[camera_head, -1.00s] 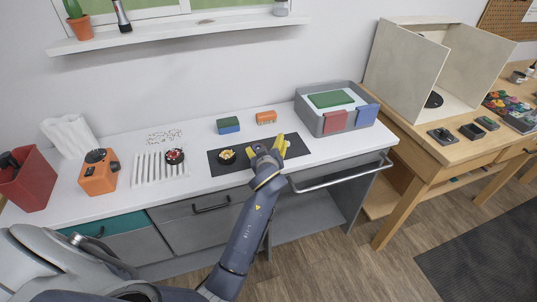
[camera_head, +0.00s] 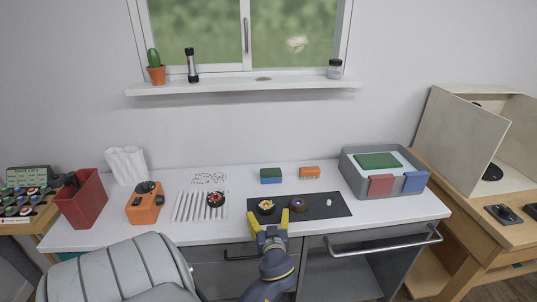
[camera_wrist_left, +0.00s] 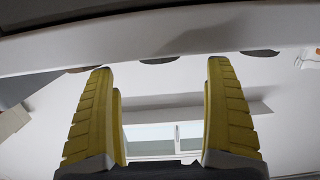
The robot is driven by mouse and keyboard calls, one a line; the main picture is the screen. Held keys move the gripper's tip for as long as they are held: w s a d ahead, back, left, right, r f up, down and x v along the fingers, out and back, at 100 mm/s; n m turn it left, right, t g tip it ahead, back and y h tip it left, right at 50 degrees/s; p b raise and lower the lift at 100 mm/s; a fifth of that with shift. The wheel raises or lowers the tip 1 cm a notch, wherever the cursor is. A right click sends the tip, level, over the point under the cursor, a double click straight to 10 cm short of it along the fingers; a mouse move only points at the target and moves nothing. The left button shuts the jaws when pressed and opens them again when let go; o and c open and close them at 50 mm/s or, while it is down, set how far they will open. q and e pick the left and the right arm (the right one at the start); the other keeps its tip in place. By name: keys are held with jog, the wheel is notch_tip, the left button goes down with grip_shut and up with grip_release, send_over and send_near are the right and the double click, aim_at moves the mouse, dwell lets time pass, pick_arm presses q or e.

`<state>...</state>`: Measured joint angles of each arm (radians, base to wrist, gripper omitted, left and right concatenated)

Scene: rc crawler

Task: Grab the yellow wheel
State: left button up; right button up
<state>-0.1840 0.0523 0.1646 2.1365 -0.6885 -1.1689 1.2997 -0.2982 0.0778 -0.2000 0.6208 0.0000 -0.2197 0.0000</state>
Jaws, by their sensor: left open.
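The yellow wheel (camera_head: 267,206), dark with a yellow middle, lies on a black mat (camera_head: 339,208) on the white counter. My left gripper (camera_head: 270,217) is open and empty, at the counter's front edge just on the near side of this wheel. Its two yellow fingers also show apart in the left wrist view (camera_wrist_left: 160,90), with nothing between them. That view looks upside down; dark rounded shapes show past the counter edge, one probably the yellow wheel (camera_wrist_left: 160,60). A wheel with a purplish middle (camera_head: 298,204) lies to its right. My right gripper is not in view.
A red wheel (camera_head: 215,199) sits on a white ribbed rack (camera_head: 187,207). Behind the mat are a blue-green block (camera_head: 271,176) and an orange brush (camera_head: 309,172). A grey bin (camera_head: 352,176) stands right, an orange device (camera_head: 145,207) left. A drawer handle (camera_head: 380,246) juts out below.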

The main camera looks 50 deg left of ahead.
aim_at(266, 203)
pick_arm(q)
jog(key=shift+x, duration=3.05)
jog(key=shift+r, duration=0.1)
jog(key=c, duration=1.3)
jog(key=shift+c, duration=0.2)
